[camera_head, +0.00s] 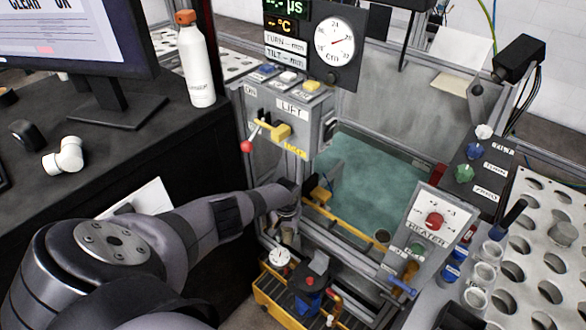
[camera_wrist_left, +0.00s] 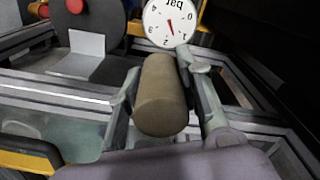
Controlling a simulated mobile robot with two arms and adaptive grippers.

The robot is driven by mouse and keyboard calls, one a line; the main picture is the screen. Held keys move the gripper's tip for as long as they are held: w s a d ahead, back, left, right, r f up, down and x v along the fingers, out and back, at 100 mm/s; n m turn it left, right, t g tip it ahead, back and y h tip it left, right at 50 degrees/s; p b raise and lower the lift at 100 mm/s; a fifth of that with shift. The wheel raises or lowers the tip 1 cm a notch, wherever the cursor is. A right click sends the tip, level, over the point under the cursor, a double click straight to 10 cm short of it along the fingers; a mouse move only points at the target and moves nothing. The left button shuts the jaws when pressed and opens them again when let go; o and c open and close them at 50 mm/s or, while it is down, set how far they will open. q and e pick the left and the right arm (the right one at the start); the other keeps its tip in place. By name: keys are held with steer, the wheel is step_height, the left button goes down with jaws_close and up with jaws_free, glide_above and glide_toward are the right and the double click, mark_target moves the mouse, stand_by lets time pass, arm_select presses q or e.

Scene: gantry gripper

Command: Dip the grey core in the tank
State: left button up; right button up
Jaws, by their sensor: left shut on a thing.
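In the left wrist view a grey-brown cylindrical core (camera_wrist_left: 160,98) lies between the two fingers of my left gripper (camera_wrist_left: 162,70), which is shut on it. In the head view my left gripper (camera_head: 288,213) is at the near left corner of the tank (camera_head: 352,232), beside its rim. The tank holds teal water (camera_head: 375,175); some water also shows at the lower left of the wrist view (camera_wrist_left: 70,132). My right gripper is not in view.
A lift panel (camera_head: 275,130) with a red-knobbed lever stands left of the tank. A heater panel (camera_head: 428,222) stands at its right front. A perforated rack (camera_head: 540,262) is at the far right. A white bottle (camera_head: 197,65) and monitor (camera_head: 75,35) stand on the dark desk.

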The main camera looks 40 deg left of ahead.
mark_target(286, 243)
arm_select(q)
steer(key=shift+s+a+f, duration=0.15)
steer(key=shift+a+f, duration=0.05)
steer(key=shift+f, duration=0.55)
steer(key=shift+s+f, duration=0.3)
steer(key=shift+f, duration=0.1)
steer(key=shift+s+d+f, duration=0.25)
steer(key=shift+s+f, duration=0.05)
steer(key=shift+f, duration=0.15)
steer(key=shift+w+d+r, duration=0.1)
steer(key=shift+w, duration=0.05)
steer(key=shift+w+r, duration=0.1)
steer(key=shift+r, duration=0.05)
steer(key=shift+s+a+f, duration=0.25)
steer(key=shift+s+a, duration=0.1)
steer(key=shift+s+r+p, duration=0.15)
steer(key=shift+s+p, duration=0.05)
steer(key=shift+p, duration=0.2)
